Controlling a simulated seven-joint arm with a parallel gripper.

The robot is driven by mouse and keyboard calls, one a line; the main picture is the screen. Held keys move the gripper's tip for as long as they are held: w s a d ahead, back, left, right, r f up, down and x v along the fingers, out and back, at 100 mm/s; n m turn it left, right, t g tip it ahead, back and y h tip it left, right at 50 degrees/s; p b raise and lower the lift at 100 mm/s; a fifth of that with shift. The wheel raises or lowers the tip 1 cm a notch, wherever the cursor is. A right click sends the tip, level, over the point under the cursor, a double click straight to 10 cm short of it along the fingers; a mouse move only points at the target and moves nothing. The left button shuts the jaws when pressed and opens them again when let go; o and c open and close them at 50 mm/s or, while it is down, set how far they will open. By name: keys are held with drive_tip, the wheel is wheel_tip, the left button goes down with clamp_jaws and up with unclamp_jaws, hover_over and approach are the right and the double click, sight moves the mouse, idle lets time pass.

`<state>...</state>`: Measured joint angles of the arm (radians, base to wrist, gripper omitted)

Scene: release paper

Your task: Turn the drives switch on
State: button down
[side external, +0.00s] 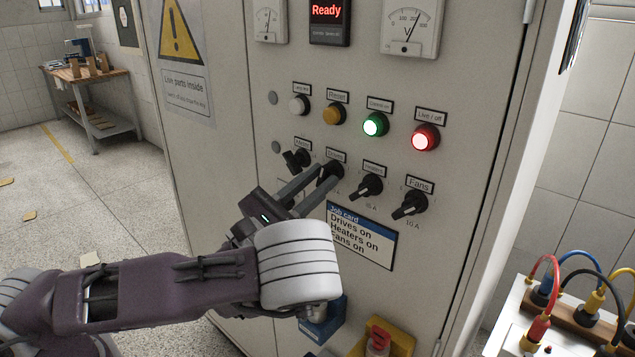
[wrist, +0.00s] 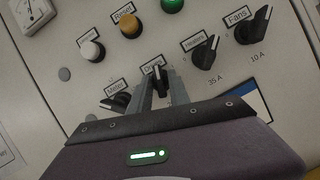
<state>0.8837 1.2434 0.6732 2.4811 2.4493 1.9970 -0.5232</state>
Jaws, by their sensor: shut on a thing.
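The drives switch (side external: 332,170) is a black rotary knob in the lower row on the cabinet front, second from the left, under a label reading Drives. My gripper (side external: 322,176) reaches up to it from the lower left, with its two fingers shut on the knob from either side. In the wrist view the drives knob (wrist: 158,79) shows between the fingertips (wrist: 159,90). The fingers hide much of the knob, so its exact pointer angle is hard to tell.
Close by are a leftmost knob (side external: 296,159), the heaters knob (side external: 368,186) and the fans knob (side external: 410,204). Above are white, amber, lit green (side external: 375,124) and lit red (side external: 425,137) buttons. A job card (side external: 361,236) sits below. A terminal box with cables (side external: 560,310) stands right.

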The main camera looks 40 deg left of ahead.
drive_tip(key=m+h, duration=0.1)
drive_tip(key=m, duration=0.2)
drive_tip(key=m+g+h, duration=0.1)
drive_tip(key=m+h, duration=0.1)
drive_tip(key=m, duration=0.2)
drive_tip(key=shift+r+g, duration=0.1)
drive_tip(key=shift+g, duration=0.2)
drive_tip(key=shift+m, duration=0.4)
drive_tip(key=c, duration=1.5)
unclamp_jaws()
drive_tip(key=shift+a, duration=0.1)
